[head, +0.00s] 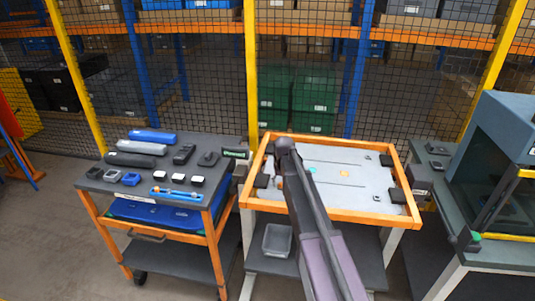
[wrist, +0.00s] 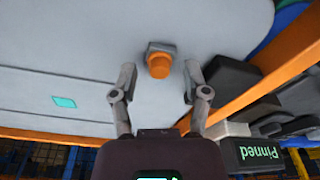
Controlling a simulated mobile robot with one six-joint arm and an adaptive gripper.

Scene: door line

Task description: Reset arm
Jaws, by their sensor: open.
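My arm (head: 318,230) reaches out over the orange-framed table with the pale grey panel (head: 350,195). Its far end is near the table's back left corner, and the fingers cannot be made out in the head view. In the wrist view my gripper (wrist: 160,76) is open, with one finger on either side of an orange round piece (wrist: 158,68) on a small grey base. I see gaps between the fingers and this piece. The piece appears to sit on the panel; how far the fingertips are from the panel I cannot tell.
A cart (head: 225,200) with dark and blue parts stands left of the table. A dark block (wrist: 232,78) and a "Pinned" sign (wrist: 268,151) are close to my gripper's right in the wrist view. A glass-sided cabinet (head: 505,170) stands right; mesh fencing runs behind.

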